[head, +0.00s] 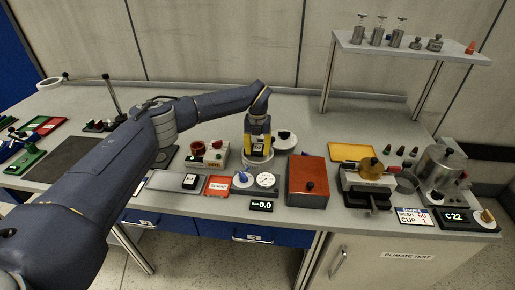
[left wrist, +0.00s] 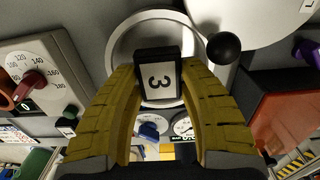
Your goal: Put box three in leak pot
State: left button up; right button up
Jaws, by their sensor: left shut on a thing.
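Box three is a small black block with a white label reading 3, and it shows in the left wrist view (left wrist: 159,80). My left gripper (head: 257,143) is shut on it, with yellow fingers on both sides in the left wrist view (left wrist: 158,85). The held box also shows between the fingers in the head view (head: 258,149). A round, light-rimmed open pot (head: 257,164), which I take for the leak pot, is directly below the gripper; its rim shows around the box in the left wrist view (left wrist: 118,50). I cannot tell whether the box touches the pot. My right gripper is not in view.
A pale round lid (head: 278,145) with a black knob lies right of the pot. Another small labelled black box (head: 190,181) and a red scrap tray (head: 217,187) are front left. A dial gauge (head: 267,180) is in front; a red-brown box (head: 308,182) stands right.

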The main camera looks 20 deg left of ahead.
aim_at(258, 160)
pick_arm(q)
jog(key=shift+f, duration=1.95)
dwell(2.0)
jog(key=o, duration=1.3)
jog(key=shift+w+r, duration=0.1)
jog(key=shift+r, duration=0.6)
jog(key=shift+o, duration=0.2)
jog(key=shift+r, duration=3.3)
